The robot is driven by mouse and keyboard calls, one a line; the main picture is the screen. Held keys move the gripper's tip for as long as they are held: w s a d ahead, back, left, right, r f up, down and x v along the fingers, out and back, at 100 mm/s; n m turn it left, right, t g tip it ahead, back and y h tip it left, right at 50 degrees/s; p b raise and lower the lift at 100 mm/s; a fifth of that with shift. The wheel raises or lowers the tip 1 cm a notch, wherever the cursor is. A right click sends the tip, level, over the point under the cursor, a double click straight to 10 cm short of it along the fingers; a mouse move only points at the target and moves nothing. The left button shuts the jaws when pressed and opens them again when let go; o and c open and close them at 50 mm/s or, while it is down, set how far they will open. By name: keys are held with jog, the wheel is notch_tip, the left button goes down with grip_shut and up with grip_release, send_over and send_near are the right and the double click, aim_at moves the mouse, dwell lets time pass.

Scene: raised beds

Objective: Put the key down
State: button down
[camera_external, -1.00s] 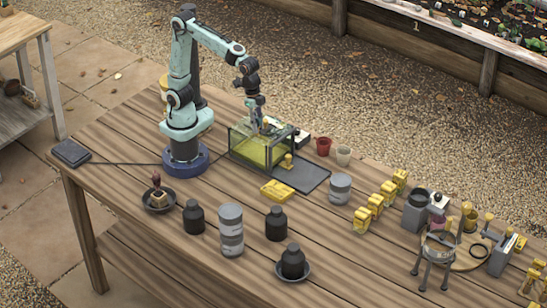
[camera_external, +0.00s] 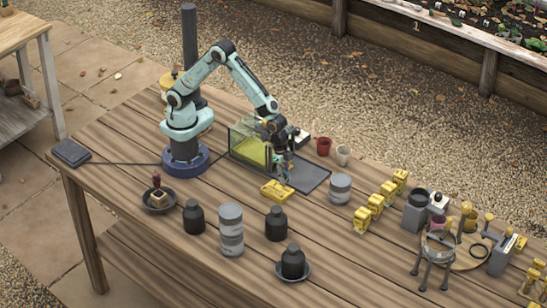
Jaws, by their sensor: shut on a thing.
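My gripper (camera_external: 284,176) points down over the dark mat, in front of the open-topped glass box (camera_external: 236,147) with yellow-green contents. It is shut on the key, which is too small and too covered by the fingers to make out. I cannot tell whether the key touches the mat (camera_external: 311,174). A flat yellow piece (camera_external: 275,191) lies on the table just in front of the fingertips.
A red cup (camera_external: 323,146) and a pale cup (camera_external: 343,155) stand right of the mat. A grey tin (camera_external: 340,188) and a dark bottle (camera_external: 276,223) stand nearer. Several yellow pieces (camera_external: 376,204) stand further right.

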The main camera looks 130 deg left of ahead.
send_over(296, 212)
jog(key=f, duration=0.3)
jog(key=s+f, duration=0.1)
jog(key=f, duration=0.1)
jog(key=shift+w+f, duration=0.15)
jog(key=shift+f, duration=0.75)
jog(key=shift+w+f, duration=0.15)
jog(key=shift+f, duration=0.7)
jog(key=shift+f, duration=0.15)
jog(key=c, duration=1.1)
grip_release()
